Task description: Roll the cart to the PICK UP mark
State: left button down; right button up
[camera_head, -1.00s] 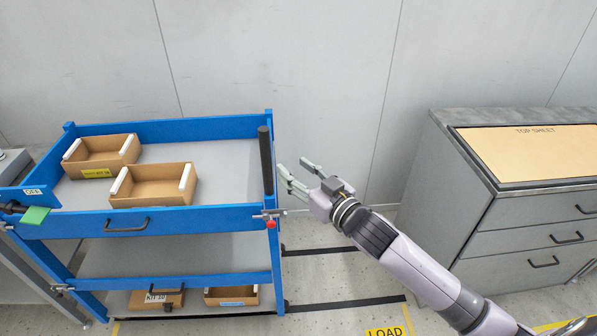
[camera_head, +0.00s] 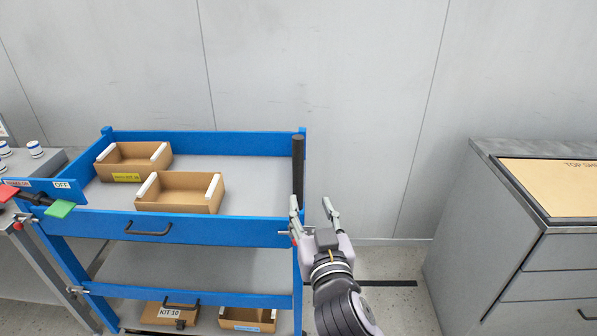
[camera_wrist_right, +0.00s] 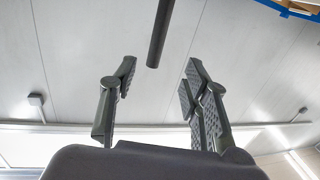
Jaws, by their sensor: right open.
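The cart (camera_head: 196,228) is blue with grey shelves and stands left of centre in the head view. A dark upright handle (camera_head: 298,170) rises at its right end; it also shows in the right wrist view (camera_wrist_right: 160,35). My right gripper (camera_head: 311,204) is open and empty just right of and in front of the handle. In the right wrist view its fingers (camera_wrist_right: 160,75) are apart, with the handle's end lined up beyond the gap, not between the pads. My left gripper is not in view. No PICK UP mark shows.
A green tag (camera_head: 60,208) hangs by an OFF label. A wall is behind.

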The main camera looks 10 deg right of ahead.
aim_at(299, 165)
jog(key=w+p, duration=0.1)
jog(key=w, duration=0.4)
jog(key=w+d+p, duration=0.1)
jog(key=w, duration=0.5)
jog(key=w+p, duration=0.1)
jog(key=w, duration=0.5)
jog(key=shift+w+d, duration=0.15)
jog(key=shift+d, duration=0.15)
jog(key=shift+c, duration=0.6)
grip_shut()
